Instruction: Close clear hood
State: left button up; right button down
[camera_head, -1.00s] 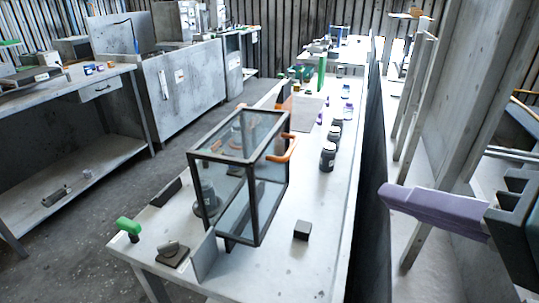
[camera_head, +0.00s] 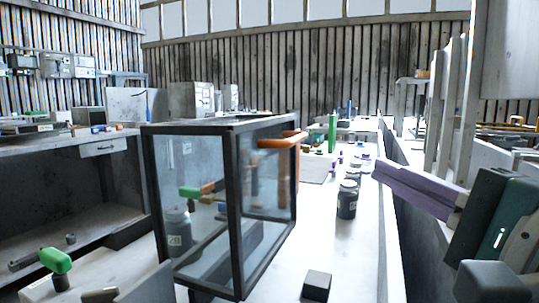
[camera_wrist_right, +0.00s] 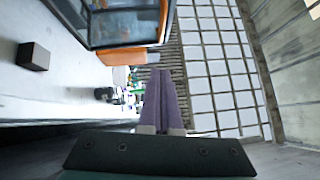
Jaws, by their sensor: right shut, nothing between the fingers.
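The clear hood (camera_head: 215,205) is a glass box with a dark frame, on the white bench in the head view. An orange handle (camera_head: 284,143) sticks out from its right side. In the right wrist view the hood (camera_wrist_right: 125,22) is at the top, with the orange handle (camera_wrist_right: 122,57) below it. My right gripper (camera_head: 385,170) is to the right of the hood, apart from the handle. Its purple fingers (camera_wrist_right: 163,95) are together and empty. My left gripper is not in view. Whether the hood is fully down is hard to tell.
A small dark block (camera_head: 316,285) lies on the bench right of the hood. Dark jars (camera_head: 347,199) stand behind it. A green-handled item (camera_head: 55,261) is at the front left. Upright boards (camera_head: 455,100) rise at the right, near my right arm.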

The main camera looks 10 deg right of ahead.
send_near(304, 138)
jog(key=w+d, duration=0.2)
jog(key=w, duration=0.1)
jog(key=w+a, duration=0.2)
jog(key=shift+a+r, duration=0.25)
jog(key=shift+w+a, duration=0.2)
jog(key=shift+a, duration=0.2)
jog(key=shift+r, duration=0.15)
